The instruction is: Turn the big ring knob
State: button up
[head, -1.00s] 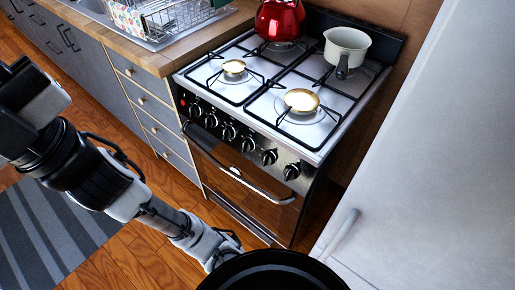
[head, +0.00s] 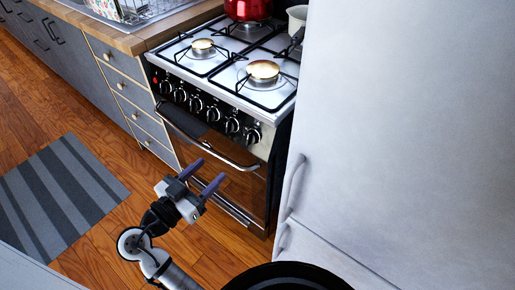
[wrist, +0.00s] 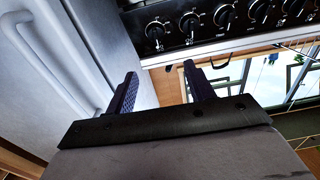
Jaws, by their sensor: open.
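A row of several black knobs (head: 213,114) runs along the stove's (head: 262,97) front panel; I cannot tell which is the big ring knob. The knobs also show at the top of the wrist view (wrist: 189,22). A larger burner (head: 263,71) sits at the front right of the hob and a smaller burner (head: 203,47) to its left; neither shows a flame. My gripper (head: 209,170) is open and empty, in front of the oven door and below the knobs. In the wrist view its two dark fingers (wrist: 160,72) stand apart, with nothing between them.
A white fridge (head: 400,130) with a protruding handle (head: 292,187) stands close on the stove's right. An oven handle bar (head: 205,145) crosses below the knobs. A red kettle (head: 248,9) and pale pot (head: 297,18) stand on the hob. Wooden floor lies open beside a striped rug (head: 60,195).

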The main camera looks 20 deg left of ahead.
aim_at(248, 138)
jog(key=p+x, duration=0.1)
jog(key=x, duration=0.3)
jog(key=p+x, duration=0.1)
jog(key=x, duration=0.3)
jog(key=p+x, duration=0.1)
jog(key=x, duration=0.3)
jog(key=shift+d, duration=0.35)
jog(key=shift+p+x, duration=0.3)
jog(key=shift+x, duration=0.45)
jog(key=shift+f, duration=0.1)
jog(key=shift+c, duration=0.2)
jog(key=c, duration=0.9)
